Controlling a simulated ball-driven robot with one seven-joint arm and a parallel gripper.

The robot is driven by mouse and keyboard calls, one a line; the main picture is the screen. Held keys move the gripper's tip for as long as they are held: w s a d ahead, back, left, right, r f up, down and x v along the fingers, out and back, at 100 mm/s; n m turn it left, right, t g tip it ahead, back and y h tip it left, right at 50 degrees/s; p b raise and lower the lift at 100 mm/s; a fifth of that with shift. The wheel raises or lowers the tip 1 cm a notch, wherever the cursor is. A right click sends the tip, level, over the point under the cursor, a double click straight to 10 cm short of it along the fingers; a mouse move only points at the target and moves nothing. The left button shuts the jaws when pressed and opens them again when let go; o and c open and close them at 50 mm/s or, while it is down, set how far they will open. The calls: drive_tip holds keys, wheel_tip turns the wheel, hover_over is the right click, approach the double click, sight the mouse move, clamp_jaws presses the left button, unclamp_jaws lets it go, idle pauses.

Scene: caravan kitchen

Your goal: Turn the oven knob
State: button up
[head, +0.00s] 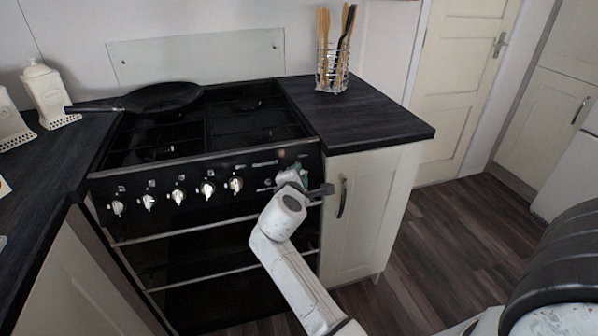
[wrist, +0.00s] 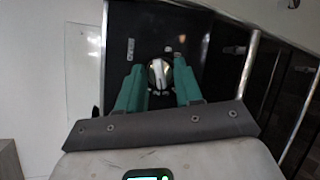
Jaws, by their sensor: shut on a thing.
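The oven knob in my gripper is a round silver knob (wrist: 159,75) on the black front panel. In the wrist view it sits between the two green fingers of my gripper (wrist: 160,82), which are shut on it. In the head view my gripper (head: 290,177) is at the right end of the black stove's control panel (head: 262,160), and my wrist hides this knob. A row of several other silver knobs (head: 208,190) runs to its left on the same panel.
A black frying pan (head: 160,97) sits on the stove top at back left. A utensil holder (head: 331,70) stands on the dark counter (head: 370,115) to the right. A white cabinet door (head: 365,215) with a metal handle is just right of my gripper. Wooden floor (head: 440,235) is open at right.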

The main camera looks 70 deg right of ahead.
drive_tip(key=m+p, duration=0.1)
drive_tip(key=m+y+p, duration=0.1)
drive_tip(key=m+p, duration=0.1)
drive_tip(key=m+g+y+p, duration=0.1)
drive_tip(key=m, duration=0.1)
drive_tip(key=shift+w+r, duration=0.1)
drive_tip(key=shift+r, duration=0.3)
drive_tip(key=m+y+p, duration=0.1)
drive_tip(key=m+p, duration=0.1)
drive_tip(key=m+y+p, duration=0.1)
drive_tip(key=m+p, duration=0.1)
drive_tip(key=m, duration=0.1)
drive_tip(key=shift+d+r+y+p, duration=0.1)
drive_tip(key=shift+d+y+p, duration=0.05)
drive_tip(key=shift+y+p, duration=0.25)
drive_tip(key=m+y+p, duration=0.1)
drive_tip(key=m+p, duration=0.1)
drive_tip(key=m+t+y+p, duration=0.1)
drive_tip(key=m+p, duration=0.1)
drive_tip(key=m, duration=0.1)
drive_tip(key=m+t+y+p, duration=0.1)
drive_tip(key=m+p, duration=0.1)
drive_tip(key=shift+s+d+m+y, duration=0.2)
drive_tip(key=shift+s+m+y, duration=0.1)
drive_tip(key=shift+m+y, duration=0.1)
drive_tip(key=shift+f, duration=0.2)
drive_tip(key=o, duration=1)
drive_tip(key=shift+r+t+p, duration=0.1)
drive_tip(key=shift+t+p, duration=0.2)
